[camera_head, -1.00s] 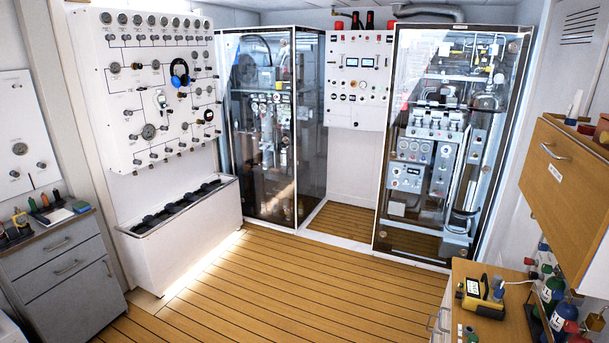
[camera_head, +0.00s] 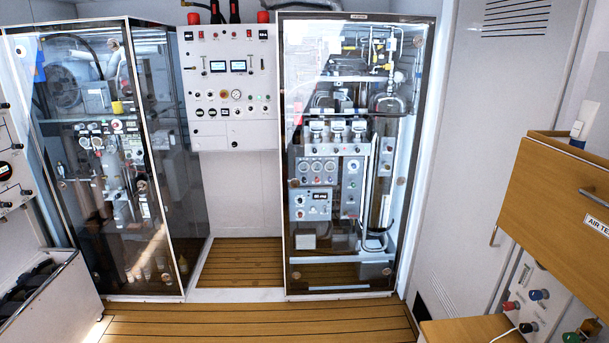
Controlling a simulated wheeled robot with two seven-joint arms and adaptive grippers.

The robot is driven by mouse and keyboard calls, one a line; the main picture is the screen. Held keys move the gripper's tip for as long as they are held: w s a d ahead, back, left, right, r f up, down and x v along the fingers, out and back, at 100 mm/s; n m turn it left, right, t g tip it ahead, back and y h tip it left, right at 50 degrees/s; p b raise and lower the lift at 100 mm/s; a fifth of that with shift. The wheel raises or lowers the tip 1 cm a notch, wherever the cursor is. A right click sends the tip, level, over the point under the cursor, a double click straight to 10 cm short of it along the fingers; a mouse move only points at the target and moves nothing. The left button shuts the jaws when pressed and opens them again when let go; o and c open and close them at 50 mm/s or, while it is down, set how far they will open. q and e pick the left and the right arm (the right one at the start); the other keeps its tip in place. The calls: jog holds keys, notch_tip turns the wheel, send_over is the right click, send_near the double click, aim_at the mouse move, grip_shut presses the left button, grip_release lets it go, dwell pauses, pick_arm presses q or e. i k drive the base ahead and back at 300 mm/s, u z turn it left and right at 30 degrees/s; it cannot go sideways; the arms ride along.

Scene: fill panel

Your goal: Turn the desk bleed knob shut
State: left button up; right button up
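At the lower right, a white panel (camera_head: 520,277) stands under the wooden cabinet and carries several small knobs. A red knob (camera_head: 510,306), a blue knob (camera_head: 538,295) and a darker knob (camera_head: 527,327) show there. A green knob (camera_head: 571,338) is cut by the bottom edge. I cannot tell which of them is the desk bleed knob or how far it is turned. Part of the wooden desk top (camera_head: 468,331) shows at the bottom edge. Neither of my grippers is in view.
The wooden wall cabinet (camera_head: 560,180) juts out at the right. Glass cabinets (camera_head: 290,250) stand at the back and left, with a white gauge panel (camera_head: 230,135) between them. A white trough (camera_head: 60,305) is at the lower left. Planked floor (camera_head: 260,320) is clear in front.

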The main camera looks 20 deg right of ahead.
aim_at(508, 306)
jog(key=z, duration=0.85)
jog(key=i, duration=1.2)
jog(key=z, duration=1.2)
